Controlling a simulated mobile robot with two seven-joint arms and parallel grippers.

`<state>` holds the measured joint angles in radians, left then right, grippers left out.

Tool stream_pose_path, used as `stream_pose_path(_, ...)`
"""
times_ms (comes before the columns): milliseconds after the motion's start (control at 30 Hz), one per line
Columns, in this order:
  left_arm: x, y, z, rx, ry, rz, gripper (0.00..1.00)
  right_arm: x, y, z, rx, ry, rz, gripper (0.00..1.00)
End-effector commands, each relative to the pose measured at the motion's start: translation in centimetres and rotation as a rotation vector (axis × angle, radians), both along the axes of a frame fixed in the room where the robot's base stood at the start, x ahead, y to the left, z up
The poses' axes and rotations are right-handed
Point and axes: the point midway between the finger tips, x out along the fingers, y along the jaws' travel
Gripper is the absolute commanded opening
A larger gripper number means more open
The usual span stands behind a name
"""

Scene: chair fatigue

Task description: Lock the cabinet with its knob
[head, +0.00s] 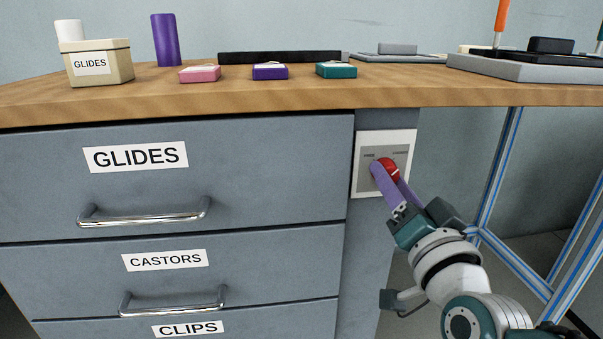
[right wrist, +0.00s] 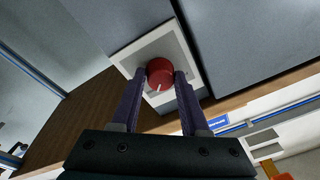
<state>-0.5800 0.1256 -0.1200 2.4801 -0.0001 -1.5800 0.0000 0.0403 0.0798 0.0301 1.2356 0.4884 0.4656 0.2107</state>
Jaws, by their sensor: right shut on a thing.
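The grey cabinet (head: 255,209) has drawers labelled GLIDES, CASTORS and CLIPS, and they look closed. A red knob (head: 388,167) sits on a white-framed grey plate (head: 367,148) on the cabinet's right side post. The plate has small lettering that I cannot read surely. My right gripper (head: 386,172) has its purple fingers shut on the knob from the front right. The right wrist view shows the knob (right wrist: 159,72) between the two fingertips, with a white pointer line on its face. In the head view the fingers partly hide the knob and plate. My left gripper is not in view.
A wooden worktop (head: 200,92) overhangs the cabinet just above the plate. It bears a GLIDES box (head: 97,66), a purple cylinder (head: 166,40) and small coloured blocks. Blue-edged frame legs (head: 502,170) stand to the right of my arm. Drawer handles (head: 145,215) stick out on the left.

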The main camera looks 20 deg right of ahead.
Motion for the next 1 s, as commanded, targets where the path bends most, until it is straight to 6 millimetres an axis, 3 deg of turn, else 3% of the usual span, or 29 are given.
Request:
stream_pose_path(367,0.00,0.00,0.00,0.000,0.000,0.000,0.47,0.01,0.03,0.01,0.010,-0.002,0.001,0.00)
stream_pose_path(400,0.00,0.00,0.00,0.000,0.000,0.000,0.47,0.00,0.02,0.00,0.010,-0.002,0.001,0.46)
stream_pose_path(667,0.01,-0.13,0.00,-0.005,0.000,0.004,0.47,0.00,0.02,0.01,0.008,-0.002,0.000,0.75)
stream_pose_path(1000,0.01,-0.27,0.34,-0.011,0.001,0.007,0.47,-0.73,0.18,-0.05,0.007,0.000,0.001,0.75)
